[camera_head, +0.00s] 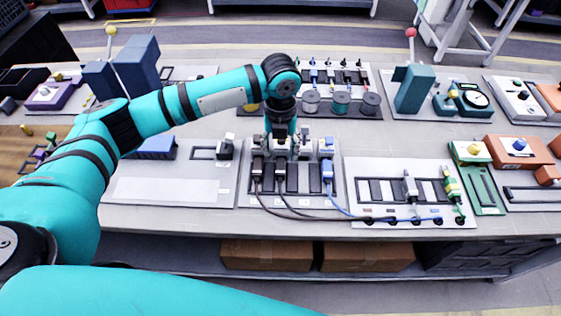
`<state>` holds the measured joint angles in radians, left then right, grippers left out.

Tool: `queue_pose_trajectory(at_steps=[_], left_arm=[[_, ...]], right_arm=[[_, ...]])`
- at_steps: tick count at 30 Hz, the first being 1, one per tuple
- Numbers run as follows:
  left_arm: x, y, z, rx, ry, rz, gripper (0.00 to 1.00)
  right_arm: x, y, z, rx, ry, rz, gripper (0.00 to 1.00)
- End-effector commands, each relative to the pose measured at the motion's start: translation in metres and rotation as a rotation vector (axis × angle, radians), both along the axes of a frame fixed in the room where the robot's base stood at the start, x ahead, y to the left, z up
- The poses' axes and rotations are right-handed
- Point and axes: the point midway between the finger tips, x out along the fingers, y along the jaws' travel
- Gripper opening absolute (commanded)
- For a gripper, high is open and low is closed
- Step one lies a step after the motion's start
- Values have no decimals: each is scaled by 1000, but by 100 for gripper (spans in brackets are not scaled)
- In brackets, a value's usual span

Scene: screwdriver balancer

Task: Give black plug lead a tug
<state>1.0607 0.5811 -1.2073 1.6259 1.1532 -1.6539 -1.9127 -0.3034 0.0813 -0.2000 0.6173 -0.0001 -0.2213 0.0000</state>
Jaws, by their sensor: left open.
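My left gripper (281,148) points down from its teal arm over the back of a light grey plug panel (247,198). It is open, and its fingers are small in the picture. Dark plugs stand just below and in front of it, one black plug (257,170) at the left and another (280,168) at the middle. Whether the fingers touch a plug I cannot tell. A blue plug (327,170) stands at the right of the panel. Black and blue leads run from the plugs toward the right-hand panel. My right gripper is not in view.
A white panel (390,174) with plugs and sockets lies to the right. Behind the gripper are grey and teal spools (342,103) and a row of small plugs. A flat pale plate (160,190) lies left. The table's front strip is mostly clear.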

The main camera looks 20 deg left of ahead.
Motion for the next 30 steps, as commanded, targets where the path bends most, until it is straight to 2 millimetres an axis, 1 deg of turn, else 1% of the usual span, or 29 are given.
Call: queue_pose_trajectory(at_steps=[1,6,9,12,16,24,25,30], left_arm=[[-1,0,-10,1,4,0,50],[-1,0,-41,1,2,1,50],[-1,0,-56,0,2,0,50],[-1,-1,-65,1,1,-1,50],[0,0,-72,0,-1,-1,50],[0,0,-74,0,-1,-1,50],[0,0,-74,0,-1,-1,49],[0,0,-74,0,-1,-1,26]], right_arm=[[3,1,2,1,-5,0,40],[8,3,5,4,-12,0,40],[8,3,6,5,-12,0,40],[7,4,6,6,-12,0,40],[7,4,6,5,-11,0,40],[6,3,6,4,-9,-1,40],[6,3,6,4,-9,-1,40],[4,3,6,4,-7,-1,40]])
